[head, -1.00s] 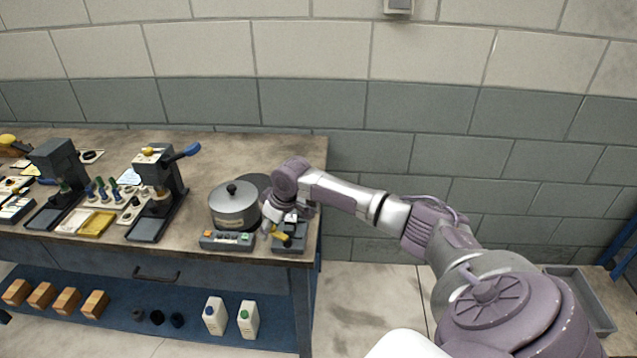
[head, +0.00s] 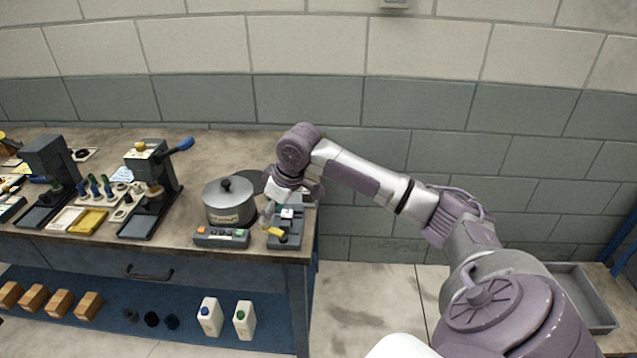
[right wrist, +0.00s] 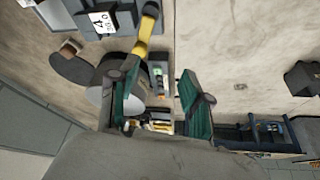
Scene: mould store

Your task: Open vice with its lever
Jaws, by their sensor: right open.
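The vice (head: 285,240) is a small dark grey block at the front right corner of the bench. Its yellow lever (head: 275,232) sticks out toward the left at its front. In the right wrist view the vice (right wrist: 90,12) is at the top, with a white label reading 4, and the yellow lever (right wrist: 146,38) reaches down from it. My right gripper (head: 279,204) is above and behind the lever. In the wrist view its green-padded fingers (right wrist: 155,85) are apart and empty, with the lever beyond them. Contact with the lever is not visible. My left gripper is out of view.
A lidded metal pot (head: 230,202) stands close left of the vice, behind a grey control box (head: 222,237) with buttons. A lever press (head: 152,185) and a yellow tray (head: 87,221) are farther left. The bench's right edge is close beside the vice.

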